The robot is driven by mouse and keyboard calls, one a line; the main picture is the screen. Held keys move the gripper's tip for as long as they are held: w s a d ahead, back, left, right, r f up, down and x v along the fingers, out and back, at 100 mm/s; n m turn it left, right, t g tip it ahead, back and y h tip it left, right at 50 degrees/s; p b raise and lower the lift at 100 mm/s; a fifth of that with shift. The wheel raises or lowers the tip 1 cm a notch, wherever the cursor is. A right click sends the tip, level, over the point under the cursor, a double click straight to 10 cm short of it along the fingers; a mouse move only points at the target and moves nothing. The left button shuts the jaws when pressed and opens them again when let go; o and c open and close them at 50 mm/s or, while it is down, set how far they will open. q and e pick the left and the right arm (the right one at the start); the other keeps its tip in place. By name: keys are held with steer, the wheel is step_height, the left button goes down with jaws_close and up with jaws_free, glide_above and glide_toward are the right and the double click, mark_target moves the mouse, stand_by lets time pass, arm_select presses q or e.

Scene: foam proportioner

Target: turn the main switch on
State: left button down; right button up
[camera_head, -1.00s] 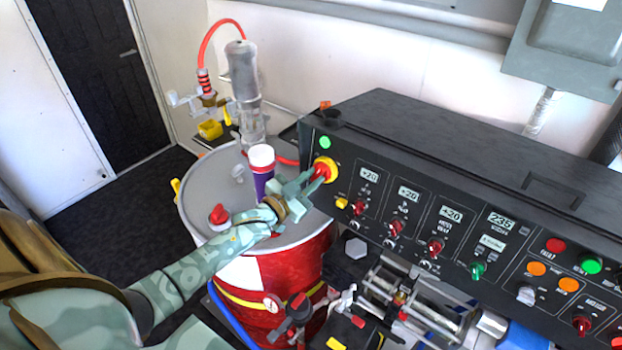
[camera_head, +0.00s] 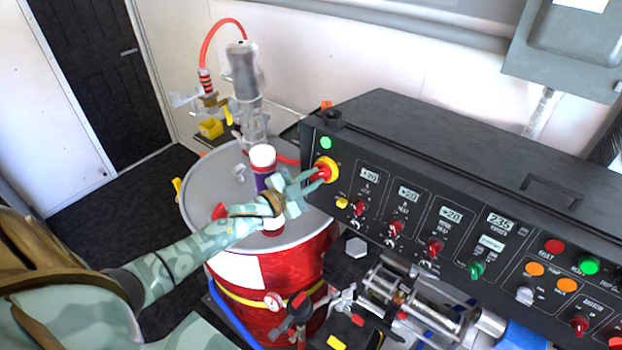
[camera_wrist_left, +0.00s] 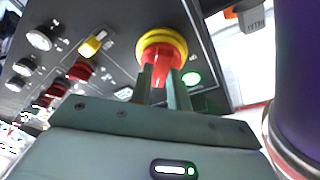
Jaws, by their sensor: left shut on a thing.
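The main switch (camera_head: 327,170) is a red handle on a round yellow base at the left end of the black control panel. It also shows in the left wrist view (camera_wrist_left: 163,50), with the red handle between my fingers. My left gripper (camera_head: 316,177) reaches in from the left over the drum and is shut on the red handle. In the left wrist view the two fingers of my left gripper (camera_wrist_left: 163,88) stand on either side of the handle. The fingers hide part of the handle. My right gripper is not in view.
A purple and white bottle (camera_head: 263,160) stands on the red drum (camera_head: 311,262), close to my left wrist. The panel (camera_head: 408,222) has a green lamp (camera_head: 325,142) above the switch and several knobs to the right. Pipes and valves sit below the panel.

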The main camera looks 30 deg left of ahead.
arm_select(q)
steer(key=c, duration=1.3)
jaws_free()
steer(key=shift+c, duration=0.2)
steer(key=b+v, duration=0.1)
steer(key=v, duration=1.5)
steer(key=shift+s, duration=0.15)
steer(key=shift+a+f, duration=0.1)
